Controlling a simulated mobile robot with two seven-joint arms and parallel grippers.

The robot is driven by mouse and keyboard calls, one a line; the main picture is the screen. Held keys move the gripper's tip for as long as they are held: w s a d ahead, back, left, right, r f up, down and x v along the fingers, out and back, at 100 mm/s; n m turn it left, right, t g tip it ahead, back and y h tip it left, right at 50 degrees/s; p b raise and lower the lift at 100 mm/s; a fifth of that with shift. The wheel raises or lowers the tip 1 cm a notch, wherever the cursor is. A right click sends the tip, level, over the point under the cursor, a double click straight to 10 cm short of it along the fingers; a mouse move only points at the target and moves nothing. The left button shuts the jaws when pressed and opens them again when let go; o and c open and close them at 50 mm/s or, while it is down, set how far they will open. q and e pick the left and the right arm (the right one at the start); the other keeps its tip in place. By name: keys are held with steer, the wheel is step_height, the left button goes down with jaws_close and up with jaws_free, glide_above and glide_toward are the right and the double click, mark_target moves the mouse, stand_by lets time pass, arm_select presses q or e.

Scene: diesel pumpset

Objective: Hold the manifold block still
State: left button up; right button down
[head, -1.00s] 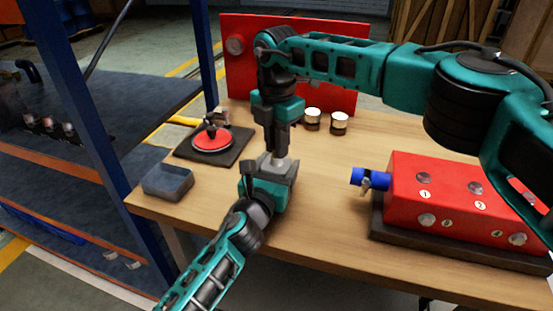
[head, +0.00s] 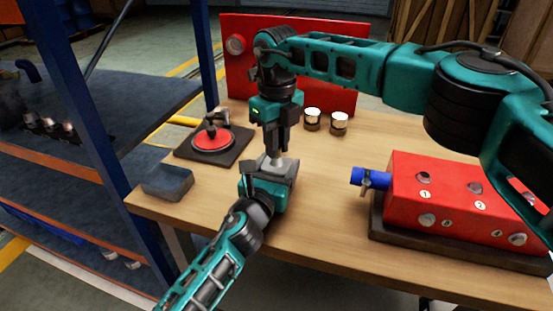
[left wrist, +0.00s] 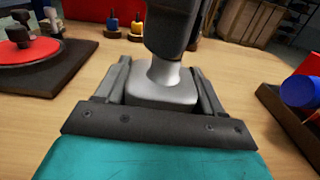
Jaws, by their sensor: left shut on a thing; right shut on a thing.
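The fingertips hide parts of the piece.
A red block with numbered ports (head: 440,198) and a blue fitting (head: 370,179) stands at right. A red panel (head: 240,75) rises behind.

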steer(key=n, duration=0.3)
steer(key=shift+n, duration=0.4)
steer(key=n, duration=0.2)
steer(key=shift+n, duration=0.4)
steer(key=n, duration=1.4)
steer(key=shift+d, duration=0.1)
steer(key=n, duration=0.7)
steer(key=shift+r, duration=0.2)
